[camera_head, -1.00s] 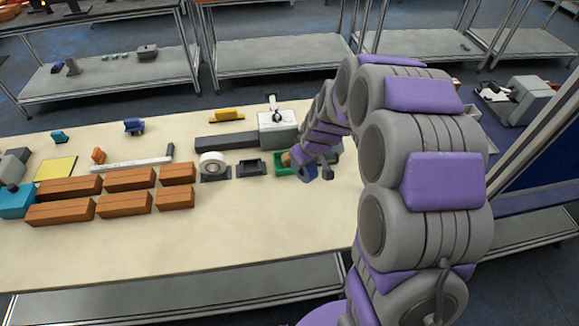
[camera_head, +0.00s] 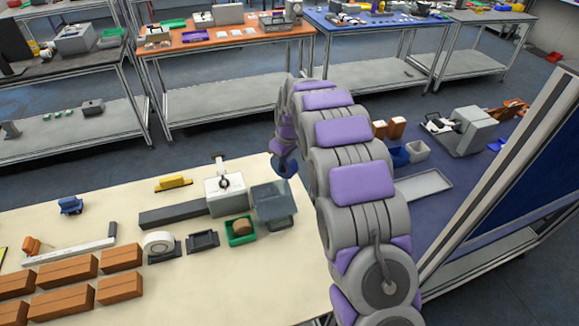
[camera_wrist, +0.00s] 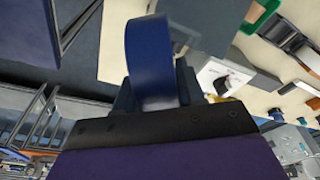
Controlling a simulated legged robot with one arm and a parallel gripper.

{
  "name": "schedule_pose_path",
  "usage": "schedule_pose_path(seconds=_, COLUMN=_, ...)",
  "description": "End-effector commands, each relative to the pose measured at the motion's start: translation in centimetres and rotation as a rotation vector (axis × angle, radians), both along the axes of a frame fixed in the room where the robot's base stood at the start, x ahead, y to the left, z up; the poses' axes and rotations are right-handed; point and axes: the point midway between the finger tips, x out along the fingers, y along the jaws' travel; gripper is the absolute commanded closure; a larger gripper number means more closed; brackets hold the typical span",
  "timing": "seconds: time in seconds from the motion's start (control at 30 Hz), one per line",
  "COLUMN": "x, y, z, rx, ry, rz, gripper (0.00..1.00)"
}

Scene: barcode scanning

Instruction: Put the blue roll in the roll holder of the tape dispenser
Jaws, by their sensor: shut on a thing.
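The blue roll (camera_head: 285,169) is held in my gripper (camera_head: 283,157), above the far right edge of the cream table. In the wrist view the blue roll (camera_wrist: 150,55) stands out between the dark fingers, with its lower part hidden by them. A white roll (camera_head: 158,240) sits on a dark base on the cream table, left of an empty black holder (camera_head: 203,242). I cannot tell for sure which of these is the tape dispenser. My gripper is well apart from both.
A green bin (camera_head: 240,231) with a brown roll stands right of the black holder. Brown boxes (camera_head: 68,271) fill the left front. The table's front right is clear. A blue table stands at right.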

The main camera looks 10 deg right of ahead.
Motion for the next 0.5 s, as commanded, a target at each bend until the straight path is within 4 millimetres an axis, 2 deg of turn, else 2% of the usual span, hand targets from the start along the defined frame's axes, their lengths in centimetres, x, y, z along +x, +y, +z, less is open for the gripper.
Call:
schedule_pose_path(seconds=0.03, x=0.7, y=0.1, z=0.4, rx=0.000, ry=-0.004, rz=0.031, gripper=0.95)
schedule_pose_path(seconds=0.23, x=2.2, y=0.8, z=0.8, rx=-0.007, ry=0.012, rz=0.184, gripper=0.95)
schedule_pose_path(seconds=0.5, x=3.9, y=4.1, z=1.2, rx=-0.037, ry=0.025, rz=0.403, gripper=0.95)
